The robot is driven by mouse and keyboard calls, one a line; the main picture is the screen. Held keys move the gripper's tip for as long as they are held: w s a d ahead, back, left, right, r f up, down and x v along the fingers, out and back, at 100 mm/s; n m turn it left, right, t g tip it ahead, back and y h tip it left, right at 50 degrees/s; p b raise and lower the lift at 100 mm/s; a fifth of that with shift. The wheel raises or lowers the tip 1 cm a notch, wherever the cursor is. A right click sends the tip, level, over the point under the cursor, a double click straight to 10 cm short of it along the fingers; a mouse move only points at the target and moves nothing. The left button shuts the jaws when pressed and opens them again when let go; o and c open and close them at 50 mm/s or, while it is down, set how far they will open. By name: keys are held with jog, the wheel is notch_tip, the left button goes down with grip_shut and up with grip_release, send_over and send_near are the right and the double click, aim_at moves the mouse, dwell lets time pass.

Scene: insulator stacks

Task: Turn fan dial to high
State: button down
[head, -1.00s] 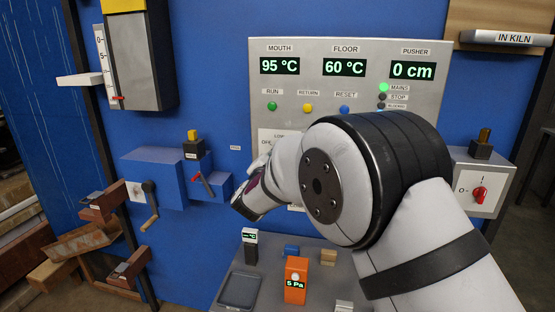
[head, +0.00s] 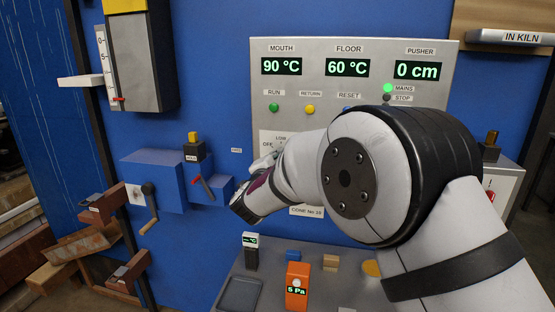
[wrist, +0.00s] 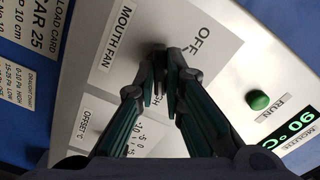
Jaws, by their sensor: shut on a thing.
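The mouth fan plate (wrist: 215,62) on the control panel shows "OFF" and "MOUTH FAN" in the wrist view, with part of another label ending in "H" between the fingers. My gripper (wrist: 167,80) is shut on the fan dial at this plate. The dial is mostly hidden by the dark fingertips, so its pointer setting cannot be read.
The panel (head: 440,60) reads mouth 90 °C, floor 60 °C and pusher 0 cm. A green run button (wrist: 258,100) sits near the plate. A blue box with a crank handle (head: 150,205) is at left. An orange meter (head: 297,285) stands on the grey shelf below.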

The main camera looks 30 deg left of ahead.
jog(key=shift+f, duration=0.1)
jog(key=c, duration=1.7)
grip_release()
jog(key=shift+s, duration=0.1)
jog(key=v, duration=1.2)
jog(key=shift+a, duration=0.1)
